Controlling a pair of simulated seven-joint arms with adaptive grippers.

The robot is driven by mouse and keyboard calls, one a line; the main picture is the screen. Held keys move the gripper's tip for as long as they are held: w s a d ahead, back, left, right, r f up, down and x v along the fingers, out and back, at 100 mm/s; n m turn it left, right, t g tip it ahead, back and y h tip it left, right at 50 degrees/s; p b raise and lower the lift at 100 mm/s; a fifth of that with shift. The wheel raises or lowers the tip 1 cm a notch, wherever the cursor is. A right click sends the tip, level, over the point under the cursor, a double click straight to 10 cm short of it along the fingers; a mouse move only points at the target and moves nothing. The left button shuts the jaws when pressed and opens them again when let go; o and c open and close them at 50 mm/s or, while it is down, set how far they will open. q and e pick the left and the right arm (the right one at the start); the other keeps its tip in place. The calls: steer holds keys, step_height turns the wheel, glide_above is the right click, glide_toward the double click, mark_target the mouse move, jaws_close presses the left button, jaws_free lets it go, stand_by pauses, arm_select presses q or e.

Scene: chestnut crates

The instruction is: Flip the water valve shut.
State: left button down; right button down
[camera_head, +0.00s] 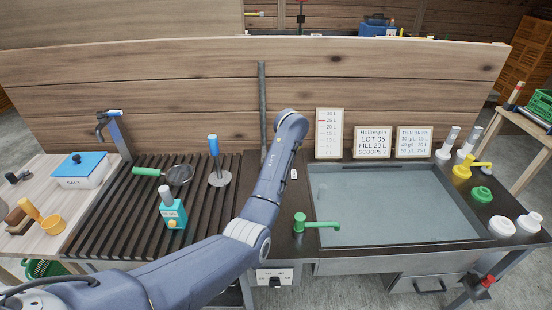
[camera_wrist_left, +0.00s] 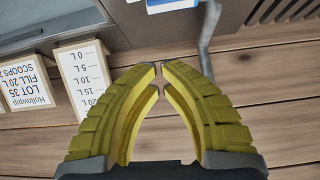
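A grey upright pipe (camera_head: 262,95) stands against the plank wall behind the sink (camera_head: 395,195). My left arm covers the pipe's lower part in the head view. In the left wrist view the pipe (camera_wrist_left: 207,45) runs beyond the fingers, and a blue and white part (camera_wrist_left: 172,5) beside it is cut off by the top edge. I cannot tell whether this is the water valve's handle. My left gripper (camera_wrist_left: 160,66) points at the wall, its yellow fingertips nearly together with nothing between them. It is hidden in the head view. My right gripper is not in view.
A green T-shaped handle (camera_head: 318,223) lies at the sink's left edge. A red knob (camera_head: 487,281) is low at the right. Signs (camera_head: 374,142) stand behind the sink. A slatted rack (camera_head: 110,215) at left holds a teal bottle (camera_head: 173,214) and a strainer (camera_head: 178,175).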

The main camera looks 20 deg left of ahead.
arm_select(q)
steer(key=shift+a+f+n, duration=0.15)
steer(key=shift+a+n, duration=0.05)
steer(key=shift+a, duration=0.45)
steer(key=shift+a+f+n, duration=0.1)
steer(key=shift+a+n, duration=0.1)
steer(key=shift+a, duration=0.4)
steer(key=shift+x, duration=4.65)
steer(key=shift+a+f, duration=0.1)
steer(key=shift+f, duration=0.35)
steer(key=shift+s+d, duration=0.3)
steer(key=shift+s, duration=0.6)
steer(key=shift+s+d, duration=0.35)
steer(key=shift+s, duration=0.6)
steer(key=shift+r, duration=0.1)
